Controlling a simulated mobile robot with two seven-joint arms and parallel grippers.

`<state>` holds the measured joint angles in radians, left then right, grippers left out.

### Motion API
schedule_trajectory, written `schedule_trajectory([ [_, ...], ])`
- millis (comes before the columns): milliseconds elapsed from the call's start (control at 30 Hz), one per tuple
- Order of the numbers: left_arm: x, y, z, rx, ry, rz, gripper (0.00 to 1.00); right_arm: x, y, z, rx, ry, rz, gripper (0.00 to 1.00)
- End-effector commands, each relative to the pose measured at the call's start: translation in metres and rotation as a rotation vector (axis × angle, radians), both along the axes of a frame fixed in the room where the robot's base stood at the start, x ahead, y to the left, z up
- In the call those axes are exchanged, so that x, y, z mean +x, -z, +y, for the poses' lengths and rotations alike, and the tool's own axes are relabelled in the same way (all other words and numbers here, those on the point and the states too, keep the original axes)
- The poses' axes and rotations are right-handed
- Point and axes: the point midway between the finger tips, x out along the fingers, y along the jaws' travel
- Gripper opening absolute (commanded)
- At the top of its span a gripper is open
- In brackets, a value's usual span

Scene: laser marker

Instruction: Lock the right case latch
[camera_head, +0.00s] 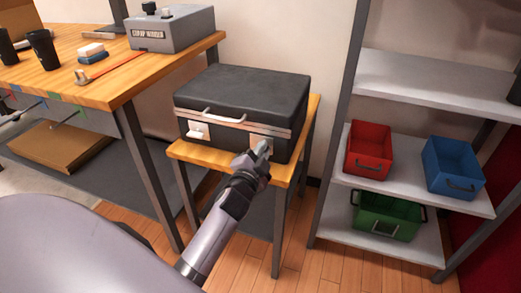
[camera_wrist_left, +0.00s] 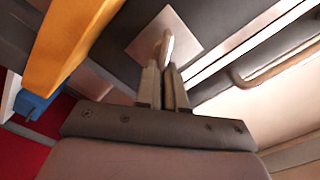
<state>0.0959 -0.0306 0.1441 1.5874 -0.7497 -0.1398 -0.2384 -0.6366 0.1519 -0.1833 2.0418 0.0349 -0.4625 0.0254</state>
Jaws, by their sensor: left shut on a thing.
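The black case (camera_head: 243,92) lies closed on a small wooden stand. Its front has a metal strip, a handle (camera_head: 224,117), a left latch (camera_head: 198,131) and a right latch (camera_head: 266,142). My left gripper (camera_head: 258,158) is at the right latch, partly covering it. In the left wrist view, the gripper's fingers (camera_wrist_left: 165,80) are close together around the end of the latch's small lever (camera_wrist_left: 167,46), which stands on a pale square plate (camera_wrist_left: 185,30). Whether the latch is locked cannot be told. My right gripper is not in view.
The stand's wooden top (camera_head: 190,152) leaves a narrow strip before the case. A workbench (camera_head: 130,78) with a grey device (camera_head: 175,30) is left. A shelf rack (camera_head: 420,75) with red (camera_head: 370,143), blue (camera_head: 452,160) and green (camera_head: 388,212) bins is right.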

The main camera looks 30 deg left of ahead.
Motion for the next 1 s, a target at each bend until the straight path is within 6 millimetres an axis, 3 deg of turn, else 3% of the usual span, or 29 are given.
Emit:
schedule_trajectory([
  [500, 0.001, 0.009, -0.004, 0.439, 0.0, 0.106, 0.0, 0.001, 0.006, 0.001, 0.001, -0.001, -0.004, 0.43],
  [1000, 0.001, 0.013, -0.004, 0.621, 0.001, 0.151, 0.0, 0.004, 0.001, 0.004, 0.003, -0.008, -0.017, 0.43],
])
